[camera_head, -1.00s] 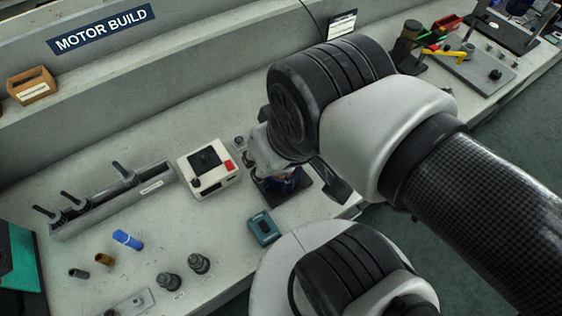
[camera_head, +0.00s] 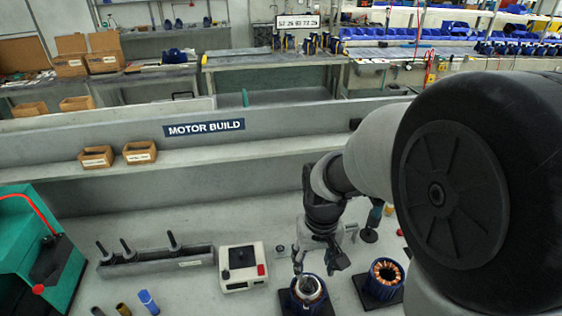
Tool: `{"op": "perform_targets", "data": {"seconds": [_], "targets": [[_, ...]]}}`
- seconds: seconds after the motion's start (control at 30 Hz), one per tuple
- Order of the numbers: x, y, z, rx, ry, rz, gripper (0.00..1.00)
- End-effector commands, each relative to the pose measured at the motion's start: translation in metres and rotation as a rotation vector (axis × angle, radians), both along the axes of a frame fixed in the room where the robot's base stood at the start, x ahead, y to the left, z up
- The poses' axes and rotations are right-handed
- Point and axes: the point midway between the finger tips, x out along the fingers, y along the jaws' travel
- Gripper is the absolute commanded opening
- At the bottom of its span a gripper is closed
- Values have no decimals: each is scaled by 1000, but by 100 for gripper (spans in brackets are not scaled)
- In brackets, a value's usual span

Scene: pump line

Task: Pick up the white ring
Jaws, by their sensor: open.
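My gripper (camera_head: 318,264) points down and is open, over a blue motor part (camera_head: 319,303) on a dark base at the lower middle. A pale, ring-like shape (camera_head: 308,289) shows at the top of this part, just below my gripper. It is small and partly covered by a finger, so I cannot tell for certain that it is the white ring or whether a finger touches it. A second blue part with copper windings (camera_head: 385,273) stands on a dark plate to the right.
A white box with a red button (camera_head: 242,268) stands left of my gripper. A grey rack with upright black pins (camera_head: 155,262) is further left, beside a green machine (camera_head: 30,240). A low wall marked MOTOR BUILD (camera_head: 204,128) and a shelf with small brown bins (camera_head: 96,157) lie behind.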

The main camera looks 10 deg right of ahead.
Motion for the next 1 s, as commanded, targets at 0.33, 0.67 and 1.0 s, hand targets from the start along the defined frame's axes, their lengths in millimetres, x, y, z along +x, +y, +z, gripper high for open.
{"op": "perform_targets", "data": {"seconds": [0.33,0.67,1.0], "targets": [[5,-1,-47,1,37,-5,49],[5,0,-117,1,36,-5,49],[5,0,-146,1,33,-5,49]]}}
